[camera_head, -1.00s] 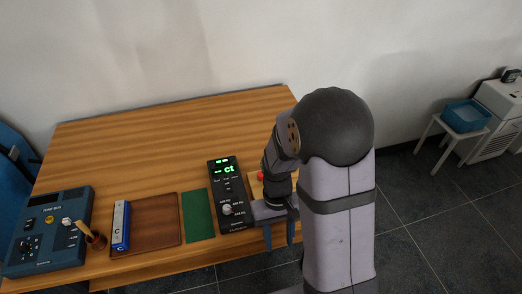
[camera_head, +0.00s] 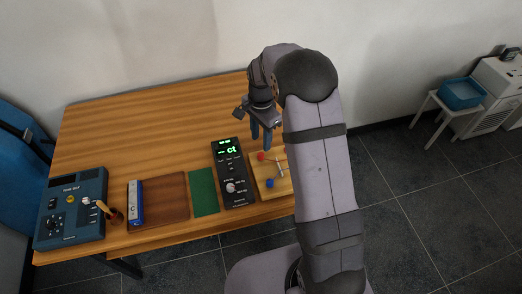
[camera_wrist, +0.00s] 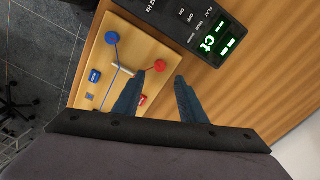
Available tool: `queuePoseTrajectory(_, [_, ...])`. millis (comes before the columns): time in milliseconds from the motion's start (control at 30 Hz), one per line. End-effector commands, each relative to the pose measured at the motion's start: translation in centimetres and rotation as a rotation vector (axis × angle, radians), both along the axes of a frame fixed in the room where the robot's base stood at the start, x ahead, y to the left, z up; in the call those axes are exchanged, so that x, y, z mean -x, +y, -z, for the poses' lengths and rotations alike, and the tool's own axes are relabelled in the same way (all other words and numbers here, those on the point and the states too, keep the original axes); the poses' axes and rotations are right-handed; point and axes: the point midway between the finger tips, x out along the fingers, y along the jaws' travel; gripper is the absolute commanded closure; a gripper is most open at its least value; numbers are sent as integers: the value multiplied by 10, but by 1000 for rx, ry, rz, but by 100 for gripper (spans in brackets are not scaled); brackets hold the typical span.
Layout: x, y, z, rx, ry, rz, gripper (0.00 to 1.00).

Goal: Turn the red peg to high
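The red peg (camera_head: 261,156) is a round red knob at the far left part of a small wooden board (camera_head: 262,188). In the wrist view the red peg (camera_wrist: 160,66) shows just beyond the gap between my fingertips. A blue peg (camera_head: 270,183) stands nearer the front edge and also shows in the wrist view (camera_wrist: 112,38). A pale rod (camera_wrist: 123,70) sits between the pegs. My gripper (camera_head: 261,139) points down above the far end of the board, open and empty. In the wrist view its fingers (camera_wrist: 159,78) are apart and partly hide a red label (camera_wrist: 142,100).
A black meter with a green display (camera_head: 232,168) stands close left of the board. Farther left are a green mat (camera_head: 204,193), a brown tray (camera_head: 168,200), a blue-white box (camera_head: 135,204) and a blue instrument box (camera_head: 72,208). The table behind is clear.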

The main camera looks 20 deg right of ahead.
Motion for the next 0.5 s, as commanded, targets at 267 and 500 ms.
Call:
queuePoseTrajectory(267, [0,0,3,0,0,29,62])
queuePoseTrajectory(500, [1,0,25,-1,4,27,62])
